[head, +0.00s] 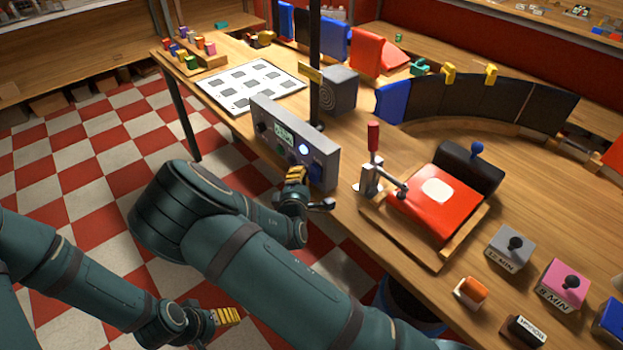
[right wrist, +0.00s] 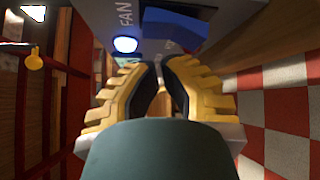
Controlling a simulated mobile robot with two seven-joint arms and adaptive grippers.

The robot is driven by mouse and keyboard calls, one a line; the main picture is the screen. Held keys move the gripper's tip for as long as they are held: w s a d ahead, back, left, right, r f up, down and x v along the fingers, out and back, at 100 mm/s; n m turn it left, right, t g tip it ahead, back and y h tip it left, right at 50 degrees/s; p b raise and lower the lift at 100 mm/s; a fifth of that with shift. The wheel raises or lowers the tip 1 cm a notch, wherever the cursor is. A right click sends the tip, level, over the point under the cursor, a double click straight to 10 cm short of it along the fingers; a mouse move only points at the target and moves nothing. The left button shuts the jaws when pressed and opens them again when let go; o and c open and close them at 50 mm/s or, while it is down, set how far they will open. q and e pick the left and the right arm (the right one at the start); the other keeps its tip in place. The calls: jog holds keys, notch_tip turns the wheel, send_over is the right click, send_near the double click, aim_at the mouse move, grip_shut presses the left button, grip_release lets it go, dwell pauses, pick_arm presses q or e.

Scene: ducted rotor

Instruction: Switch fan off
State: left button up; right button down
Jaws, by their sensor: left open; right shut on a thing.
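The grey control box (head: 285,135) stands at the table's near edge, with a small display and a row of controls. At its right end is a blue switch (head: 316,165); in the right wrist view the blue switch (right wrist: 175,24) is beside the word FAN. A round bluish-white lamp (head: 302,149) glows next to it, also in the right wrist view (right wrist: 125,44). My right gripper (head: 300,180) is at the box's front, its yellow fingers closed at the blue switch; the contact is partly hidden. My left gripper (head: 228,316) is open, low over the floor, away from the box.
A black post (head: 315,60) and a dark speaker-like cube (head: 340,90) stand behind the box. Right of it are a red-handled clamp (head: 373,140) and a red pad on a wooden tray (head: 420,240). Small labelled blocks sit at the lower right. Checkered floor lies open at left.

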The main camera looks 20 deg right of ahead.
jog(key=shift+d, duration=0.1)
dwell(0.7)
jog(key=shift+w+d+f, duration=0.15)
jog(key=shift+d+f, duration=0.05)
jog(key=shift+d, duration=0.1)
jog(key=shift+w+d+f+b, duration=0.1)
jog(key=shift+d+f+b, duration=0.05)
jog(key=shift+d+b, duration=0.2)
dwell(0.8)
jog(key=shift+d+f, duration=0.15)
jog(key=shift+d, duration=0.3)
dwell(0.8)
jog(key=shift+a, duration=0.1)
jog(key=shift+s+a+r, duration=0.2)
jog(key=shift+a+r, duration=0.15)
jog(key=shift+a, duration=0.35)
